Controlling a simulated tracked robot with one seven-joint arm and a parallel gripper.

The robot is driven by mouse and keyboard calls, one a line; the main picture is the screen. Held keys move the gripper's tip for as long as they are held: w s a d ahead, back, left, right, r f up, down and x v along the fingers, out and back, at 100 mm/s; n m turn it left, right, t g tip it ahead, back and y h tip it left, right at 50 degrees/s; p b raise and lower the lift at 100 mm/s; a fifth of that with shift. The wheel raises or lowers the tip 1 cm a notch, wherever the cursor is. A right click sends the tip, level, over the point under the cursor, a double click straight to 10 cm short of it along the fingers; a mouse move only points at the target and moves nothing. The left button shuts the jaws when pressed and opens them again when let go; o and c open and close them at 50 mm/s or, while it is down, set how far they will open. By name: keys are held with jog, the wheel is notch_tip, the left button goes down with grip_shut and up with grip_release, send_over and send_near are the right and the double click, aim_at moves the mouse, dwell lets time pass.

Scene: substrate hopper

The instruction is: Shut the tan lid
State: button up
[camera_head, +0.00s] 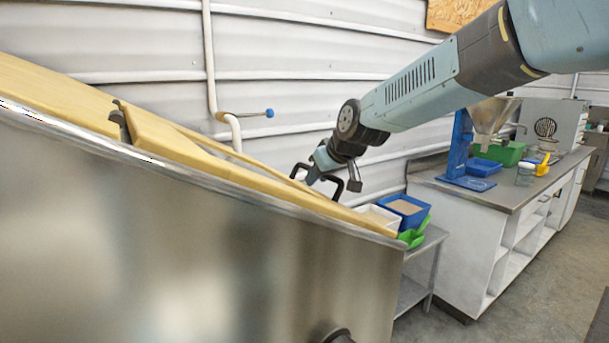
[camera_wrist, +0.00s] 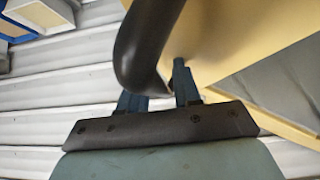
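The tan lid (camera_head: 180,143) lies along the sloping top of a steel hopper (camera_head: 200,240) in the head view. Its tan surface also shows in the wrist view (camera_wrist: 225,35), beside a grey area. A narrow gap shows along its far side; how far it stands open is hard to tell. A black handle (camera_head: 352,176) rises near its low right end. My gripper (camera_head: 312,172) is at this handle. In the wrist view the thick curved handle (camera_wrist: 143,45) crosses in front of my two blue fingers (camera_wrist: 158,92), which stand apart. Whether they grip it is hidden.
A long bench (camera_head: 480,195) stands beyond.

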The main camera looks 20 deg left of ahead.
jog(key=v, duration=1.3)
jog(key=shift+s+d+r, duration=0.2)
jog(key=s+d+f+m+h, duration=0.1)
jog(key=s+d+m, duration=0.1)
jog(key=d, duration=0.5)
jog(key=s+d+f+m+t+h, duration=0.1)
jog(key=s+d+h, duration=0.15)
jog(key=d, duration=0.45)
jog(key=s+d+f+m+h, duration=0.1)
jog(key=s+d+f+m, duration=0.1)
jog(key=d, duration=0.5)
jog(key=s+d+f+m+h, duration=0.1)
jog(key=s+d+f+m, duration=0.2)
jog(key=s+d, duration=0.3)
jog(key=s+d+f+m+g+h, duration=0.1)
jog(key=s+d+f+m, duration=0.2)
jog(key=s+d, duration=0.4)
jog(key=d+f, duration=0.1)
jog(key=d, duration=0.2)
jog(key=shift+s+f, duration=0.2)
jog(key=shift+s, duration=0.1)
jog(key=shift+s+h, duration=0.15)
jog(key=shift+h, duration=0.1)
